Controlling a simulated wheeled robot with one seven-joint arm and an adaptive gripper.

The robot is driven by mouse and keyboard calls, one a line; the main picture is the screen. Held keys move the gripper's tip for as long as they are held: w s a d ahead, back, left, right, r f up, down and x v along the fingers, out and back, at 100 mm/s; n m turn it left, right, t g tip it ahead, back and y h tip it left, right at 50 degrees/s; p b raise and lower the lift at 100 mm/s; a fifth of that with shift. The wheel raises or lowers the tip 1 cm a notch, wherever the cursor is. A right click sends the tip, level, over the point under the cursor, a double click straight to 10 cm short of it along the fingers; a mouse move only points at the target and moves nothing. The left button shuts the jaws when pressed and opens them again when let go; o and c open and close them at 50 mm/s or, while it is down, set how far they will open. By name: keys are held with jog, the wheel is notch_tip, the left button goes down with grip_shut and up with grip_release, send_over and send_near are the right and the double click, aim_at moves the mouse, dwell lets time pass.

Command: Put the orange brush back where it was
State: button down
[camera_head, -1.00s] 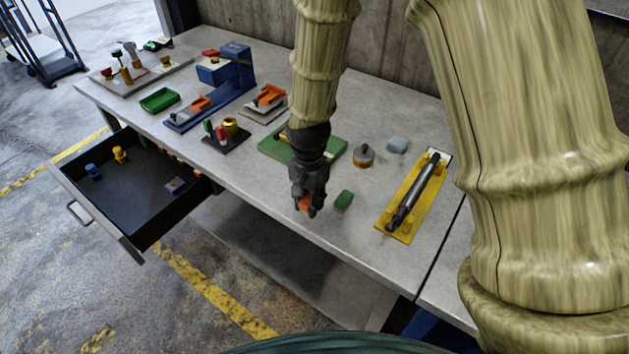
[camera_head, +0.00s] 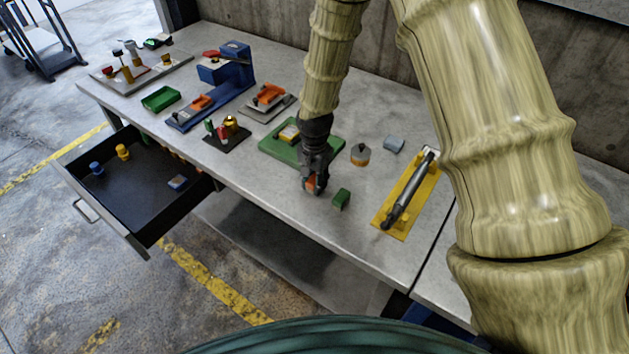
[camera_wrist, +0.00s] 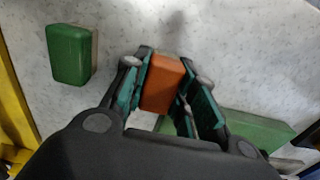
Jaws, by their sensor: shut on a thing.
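The orange brush (camera_head: 312,184) is between the fingers of my gripper (camera_head: 314,188), low over the workbench. The wrist view shows it as an orange block (camera_wrist: 162,83) with a finger pad against each side. My gripper (camera_wrist: 165,90) is shut on it. Only its orange part shows, and I cannot tell whether it touches the bench. A green block (camera_head: 341,198) lies on the bench just right of my gripper. It also shows at the upper left of the wrist view (camera_wrist: 70,54).
A green board (camera_head: 285,148) lies behind my gripper. A yellow tray (camera_head: 388,219) with a dark tool is to the right. A round jar (camera_head: 360,155) and a grey-blue block (camera_head: 394,144) stand behind. The open drawer (camera_head: 140,205) is at left. Bare bench lies in front.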

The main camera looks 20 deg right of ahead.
jog(key=shift+f, duration=0.45)
jog(key=shift+s+f, duration=0.1)
jog(key=shift+f, duration=0.2)
jog(key=shift+s+f, duration=0.15)
jog(key=shift+f, duration=0.05)
jog(key=c, duration=1.2)
grip_release()
jog(key=shift+s+f, duration=0.1)
jog(key=shift+c, duration=0.2)
jog(key=shift+o, duration=0.5)
jog(key=shift+f, duration=0.2)
jog(key=shift+w+r, duration=0.2)
jog(key=shift+r, duration=0.05)
